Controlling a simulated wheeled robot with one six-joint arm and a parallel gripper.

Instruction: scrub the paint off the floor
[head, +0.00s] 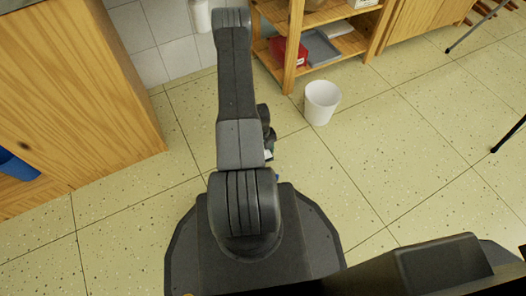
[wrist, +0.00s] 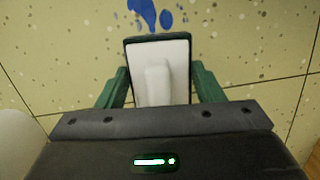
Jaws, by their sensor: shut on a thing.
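Blue paint (wrist: 150,14) lies in patches on the speckled floor at the top of the wrist view, just beyond the scrubber. The scrubber (wrist: 177,62) has a white back with a raised grip and a dark rim. My gripper (wrist: 161,90) is shut on it, with a dark green finger on each side. The scrubber's underside is hidden, so I cannot tell if it touches the floor.
A white bin (head: 322,103) stands on the floor right of my arm. Wooden shelves (head: 291,50) with trays are behind it. A wooden cabinet (head: 75,90) stands at the left. Dark thin legs show at the right edge. The floor (head: 400,130) between is clear.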

